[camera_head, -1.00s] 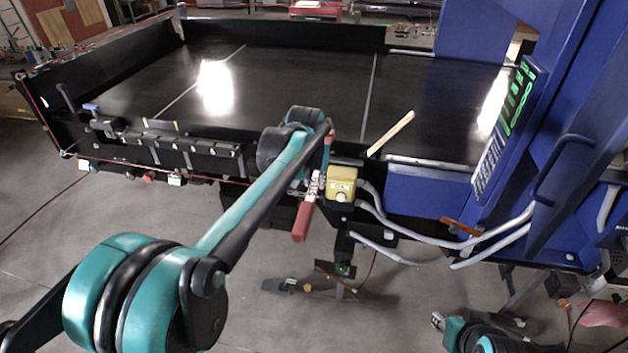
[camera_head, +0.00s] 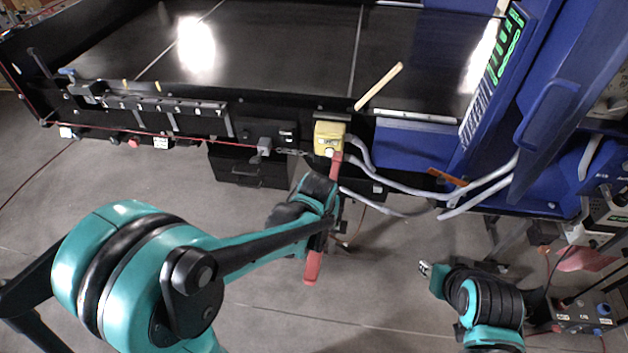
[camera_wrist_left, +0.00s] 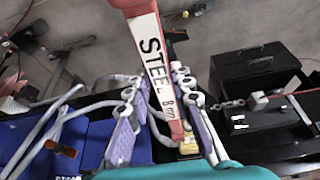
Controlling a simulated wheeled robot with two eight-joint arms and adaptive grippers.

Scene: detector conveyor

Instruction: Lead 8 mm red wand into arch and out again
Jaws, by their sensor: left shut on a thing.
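The red wand (camera_head: 313,267) has a white label that reads STEEL 8 mm in the left wrist view (camera_wrist_left: 150,50). My left gripper (camera_head: 328,208) is shut on the wand and holds it over the floor in front of the conveyor. In the left wrist view, the gripper's two fingers (camera_wrist_left: 157,82) stand on either side of the wand. The wand's upper end overlaps the yellow box in the head view; I cannot tell whether they touch. The blue arch (camera_head: 560,105) stands at the right over the black belt (camera_head: 270,50). My right gripper (camera_head: 425,268) is low at the right, too small to read.
The yellow box (camera_head: 329,138) sits on the conveyor's front edge, with grey hoses (camera_head: 400,182) running right. A pale stick (camera_head: 380,87) leans over the belt edge. The belt is otherwise clear.

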